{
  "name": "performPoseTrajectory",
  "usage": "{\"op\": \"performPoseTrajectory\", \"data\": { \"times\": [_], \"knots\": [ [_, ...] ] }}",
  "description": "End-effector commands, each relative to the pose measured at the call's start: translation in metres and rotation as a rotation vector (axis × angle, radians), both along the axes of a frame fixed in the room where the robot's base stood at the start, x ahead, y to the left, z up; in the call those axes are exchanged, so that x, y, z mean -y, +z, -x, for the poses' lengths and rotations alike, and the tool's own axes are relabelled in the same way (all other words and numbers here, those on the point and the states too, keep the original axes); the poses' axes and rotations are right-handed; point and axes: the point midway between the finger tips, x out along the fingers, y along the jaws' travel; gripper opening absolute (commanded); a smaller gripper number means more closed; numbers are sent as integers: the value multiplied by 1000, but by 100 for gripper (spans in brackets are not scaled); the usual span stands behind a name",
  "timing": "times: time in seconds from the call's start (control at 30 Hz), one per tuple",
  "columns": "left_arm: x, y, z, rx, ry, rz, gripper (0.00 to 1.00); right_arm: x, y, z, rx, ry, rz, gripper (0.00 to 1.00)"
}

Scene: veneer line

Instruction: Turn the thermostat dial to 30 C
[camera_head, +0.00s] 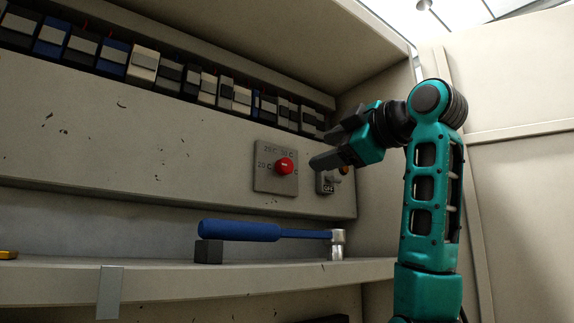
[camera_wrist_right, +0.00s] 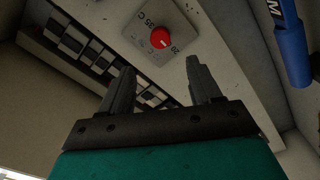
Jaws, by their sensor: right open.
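The thermostat dial is a red knob (camera_head: 284,166) on a grey plate (camera_head: 262,181) with temperature marks, fixed to the cabinet's back panel. The knob also shows in the right wrist view (camera_wrist_right: 159,39), just beyond the fingertips. My right gripper (camera_head: 318,163) is to the right of the knob in the head view, apart from it. In the wrist view its two fingers (camera_wrist_right: 160,75) are spread and empty. Which mark the dial points at is too small to tell. My left gripper is not in view.
A hammer with a blue handle (camera_head: 240,231) lies on the shelf (camera_head: 160,279) below the dial, propped on a dark block (camera_head: 209,251). A small switch box (camera_head: 328,184) sits right of the plate, partly behind my gripper. A row of breakers (camera_head: 143,66) runs above.

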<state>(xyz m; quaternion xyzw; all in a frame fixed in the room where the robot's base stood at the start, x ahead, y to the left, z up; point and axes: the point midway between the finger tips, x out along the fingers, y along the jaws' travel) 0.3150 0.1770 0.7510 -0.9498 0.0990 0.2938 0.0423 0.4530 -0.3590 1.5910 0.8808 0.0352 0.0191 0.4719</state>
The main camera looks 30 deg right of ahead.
Motion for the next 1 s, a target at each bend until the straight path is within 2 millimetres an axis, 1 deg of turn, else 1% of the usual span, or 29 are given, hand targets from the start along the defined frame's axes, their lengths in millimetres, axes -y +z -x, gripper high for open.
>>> {"op": "performPoseTrajectory", "data": {
  "times": [0.03, 0.3, 0.4, 0.5, 0.6, 0.7, 0.97, 1.0],
  "knots": [
    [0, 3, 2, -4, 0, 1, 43, -2, 0, -11, -6, 2, -2, 63],
    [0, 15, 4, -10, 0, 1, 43, -6, 1, -68, -5, 1, -3, 63],
    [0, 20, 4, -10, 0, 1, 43, -7, 1, -85, -6, 1, -4, 63],
    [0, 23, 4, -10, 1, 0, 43, -8, 1, -99, -3, 1, -3, 63],
    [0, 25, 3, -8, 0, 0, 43, -8, 0, -108, -3, -1, -3, 63],
    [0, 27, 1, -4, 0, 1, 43, -8, -1, -112, -2, -1, -3, 63],
    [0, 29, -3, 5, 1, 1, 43, -8, -1, -113, -1, -2, -2, 63],
    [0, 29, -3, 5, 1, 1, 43, -8, -1, -113, -1, -2, -2, 61]
  ]
}}
